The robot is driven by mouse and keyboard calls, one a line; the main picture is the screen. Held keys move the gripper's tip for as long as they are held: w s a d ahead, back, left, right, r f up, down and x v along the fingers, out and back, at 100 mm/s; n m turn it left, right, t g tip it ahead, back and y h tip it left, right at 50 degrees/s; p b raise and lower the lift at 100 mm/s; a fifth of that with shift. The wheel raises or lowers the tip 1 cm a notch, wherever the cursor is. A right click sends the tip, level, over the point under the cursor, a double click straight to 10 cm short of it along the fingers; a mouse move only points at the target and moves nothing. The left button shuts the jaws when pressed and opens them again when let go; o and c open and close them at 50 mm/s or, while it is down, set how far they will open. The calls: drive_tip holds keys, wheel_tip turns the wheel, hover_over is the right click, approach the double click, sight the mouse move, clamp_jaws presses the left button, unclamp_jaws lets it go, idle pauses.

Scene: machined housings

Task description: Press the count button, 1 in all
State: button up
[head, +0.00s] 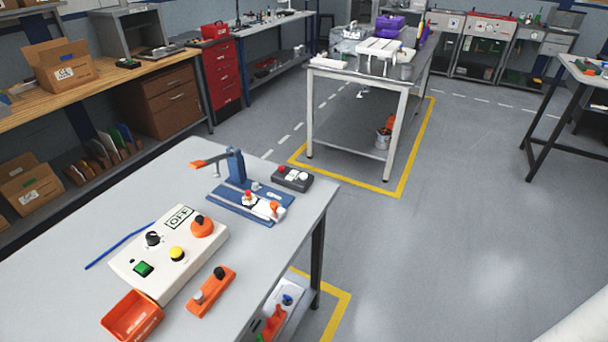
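A small dark box (284,183) sits at the far right corner of the grey table, with a red button (281,170) and white faces on top. It may carry the count button, but its markings are too small to read. A cream control box (135,252) lies nearer, with a sign reading OFF (180,217), a black knob (152,239), an orange knob (202,227), a yellow button (177,254) and a green switch (143,269). My gripper is not in view.
A blue toggle-clamp fixture (237,167) with an orange-tipped handle stands beside the dark box. An orange block (211,293), an orange bin (132,316) and a blue rod (118,246) lie on the grey table (180,163). Open floor (440,245) lies to the right.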

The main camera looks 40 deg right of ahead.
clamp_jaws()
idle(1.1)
